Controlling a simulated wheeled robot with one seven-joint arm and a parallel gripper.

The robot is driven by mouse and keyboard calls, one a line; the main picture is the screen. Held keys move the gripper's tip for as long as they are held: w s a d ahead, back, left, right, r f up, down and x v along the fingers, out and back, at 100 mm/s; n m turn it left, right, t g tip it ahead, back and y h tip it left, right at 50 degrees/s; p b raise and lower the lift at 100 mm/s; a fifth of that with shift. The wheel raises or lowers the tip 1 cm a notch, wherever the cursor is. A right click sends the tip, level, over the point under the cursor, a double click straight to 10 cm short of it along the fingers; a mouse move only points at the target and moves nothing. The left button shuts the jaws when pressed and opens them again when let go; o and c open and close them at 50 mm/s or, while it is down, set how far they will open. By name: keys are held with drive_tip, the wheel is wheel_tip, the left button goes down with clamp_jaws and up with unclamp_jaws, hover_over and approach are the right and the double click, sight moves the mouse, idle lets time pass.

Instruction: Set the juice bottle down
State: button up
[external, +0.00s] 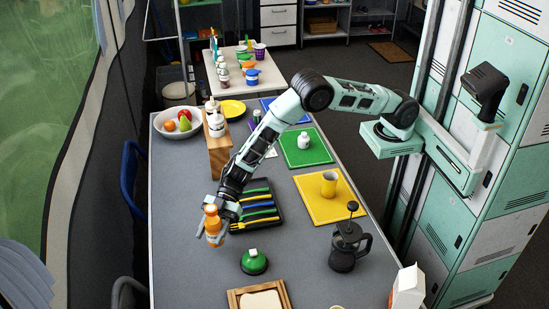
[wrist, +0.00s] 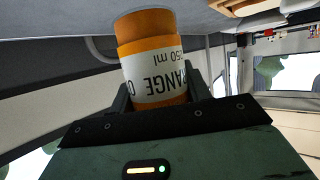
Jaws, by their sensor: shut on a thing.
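The orange juice bottle (external: 212,225) has a white and orange label. It also fills the middle of the wrist view (wrist: 155,65), where "ORANGE" and "250 ml" can be read. My gripper (external: 224,211) is shut on the bottle, with a finger on each side of it. In the external view the bottle is over the left part of the grey table (external: 190,265), left of the cutlery tray. I cannot tell whether its base touches the table.
A black tray with coloured-handled tools (external: 258,210) lies right of the bottle. A green domed item (external: 254,262) and a wooden board with bread (external: 232,299) are nearer the front. A black French press (external: 347,247) stands right. Bare table lies left of the bottle.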

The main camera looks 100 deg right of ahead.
sight(212, 246)
drive_tip(key=shift+f, duration=2.1)
drive_tip(key=shift+f, duration=0.2)
drive_tip(key=o, duration=1.2)
drive_tip(key=shift+c, duration=0.2)
